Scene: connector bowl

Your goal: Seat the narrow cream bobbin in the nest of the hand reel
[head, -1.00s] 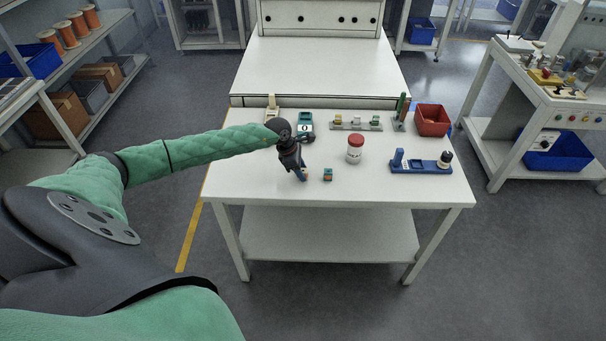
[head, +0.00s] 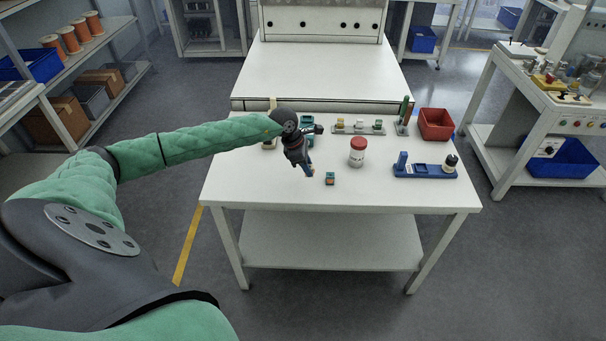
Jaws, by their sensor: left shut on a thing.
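My left gripper (head: 308,172) is over the front middle of the white table, pointing down. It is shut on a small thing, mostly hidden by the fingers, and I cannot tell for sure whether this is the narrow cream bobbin. A blue fixture (head: 425,171) that looks like the hand reel lies at the table's right. It has an upright block at its left end and a dark-and-white round piece (head: 450,162) at its right end. Its nest is too small to make out. My left gripper is well to the left of it. My right gripper is not in view.
A small teal and orange block (head: 330,178) lies just right of my gripper. A white jar with a red lid (head: 357,152) stands between gripper and blue fixture. A grey rack (head: 358,129), a green upright piece (head: 404,110) and a red bin (head: 436,124) stand behind.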

